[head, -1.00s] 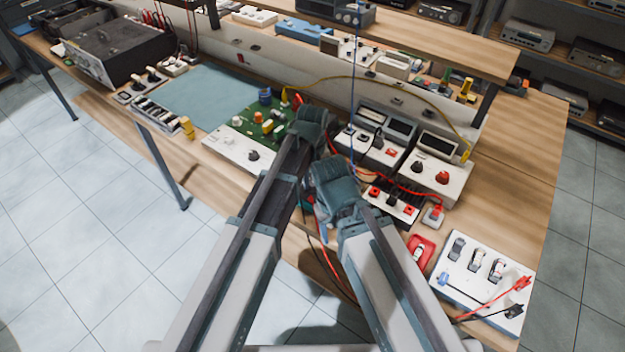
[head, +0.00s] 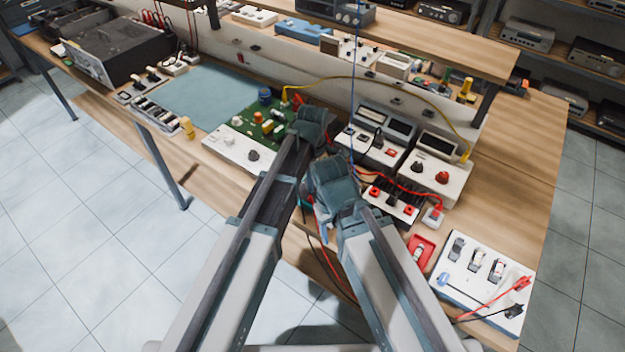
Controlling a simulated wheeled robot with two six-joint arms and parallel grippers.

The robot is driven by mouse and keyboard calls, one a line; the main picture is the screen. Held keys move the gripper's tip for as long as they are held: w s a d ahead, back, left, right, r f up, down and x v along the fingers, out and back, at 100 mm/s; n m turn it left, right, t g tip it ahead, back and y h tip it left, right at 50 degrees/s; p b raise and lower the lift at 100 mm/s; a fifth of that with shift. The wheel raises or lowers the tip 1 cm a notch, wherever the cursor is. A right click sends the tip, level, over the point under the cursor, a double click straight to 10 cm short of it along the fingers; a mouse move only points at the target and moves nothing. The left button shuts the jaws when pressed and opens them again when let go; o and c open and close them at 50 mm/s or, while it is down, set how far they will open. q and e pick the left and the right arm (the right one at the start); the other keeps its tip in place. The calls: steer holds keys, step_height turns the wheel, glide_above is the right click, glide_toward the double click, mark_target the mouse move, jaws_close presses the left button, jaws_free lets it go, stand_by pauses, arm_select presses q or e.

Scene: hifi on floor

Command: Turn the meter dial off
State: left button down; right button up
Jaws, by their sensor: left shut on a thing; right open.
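Two white bench meters with dark displays stand right of my grippers: a left meter (head: 396,128) and a right meter (head: 440,150). The right one has a black dial (head: 417,167) and a red knob (head: 442,177). The left one has a black dial (head: 377,141) on its front. I cannot tell which is the task's dial. My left gripper (head: 312,120) is shut at the right end of the green circuit board (head: 245,125), left of the meters; what it grips is hidden. My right gripper (head: 330,170) is open below it, near the lower meter box; its fingertips are hard to see.
A low box with red terminals (head: 392,203) and red leads lies right of my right gripper. A white switch panel (head: 483,272) sits at the bench's right. A yellow cable (head: 378,84) arches behind the meters. The blue mat (head: 205,95) is bare.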

arm_select(q)
steer(key=shift+n, duration=1.6)
steer(key=c, duration=0.6)
jaws_free()
steer(key=shift+r, duration=0.1)
step_height(320, 180, up, 14)
steer(key=p, duration=1.3)
steer(key=shift+p, duration=0.4)
steer(key=shift+f, duration=0.2)
